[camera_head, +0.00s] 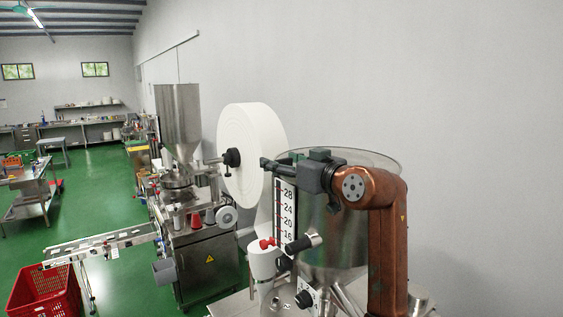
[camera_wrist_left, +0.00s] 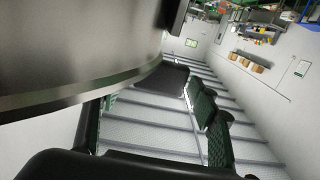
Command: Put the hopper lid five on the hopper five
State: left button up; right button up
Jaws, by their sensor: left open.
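A large round steel hopper (camera_head: 335,235) stands at the right in the head view, its wide rim at the top; I take it as hopper five, though no label shows. My left gripper (camera_head: 268,164) is at the height of the rim, its fingers pointing left; it is open and holds nothing I can see. In the left wrist view a big grey metal surface with a curved rim (camera_wrist_left: 80,88) fills the upper left, close to the dark fingers (camera_wrist_left: 150,125). I cannot tell whether it is the hopper or its lid. No separate lid can be made out. My right gripper is out of view.
A white paper roll (camera_head: 245,150) stands just left of the hopper, close to my gripper. A number scale (camera_head: 285,215) is on the hopper's front. Another machine with a steel funnel (camera_head: 178,120) is farther left. A red crate (camera_head: 45,290) is at the lower left. The wall is behind.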

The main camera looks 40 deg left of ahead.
pick_arm(q)
jog(key=shift+s+r, duration=0.3)
jog(key=shift+r, duration=0.05)
jog(key=b+v, duration=0.4)
jog(key=v, duration=0.8)
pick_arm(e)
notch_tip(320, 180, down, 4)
pick_arm(q)
jog(key=shift+f, duration=0.1)
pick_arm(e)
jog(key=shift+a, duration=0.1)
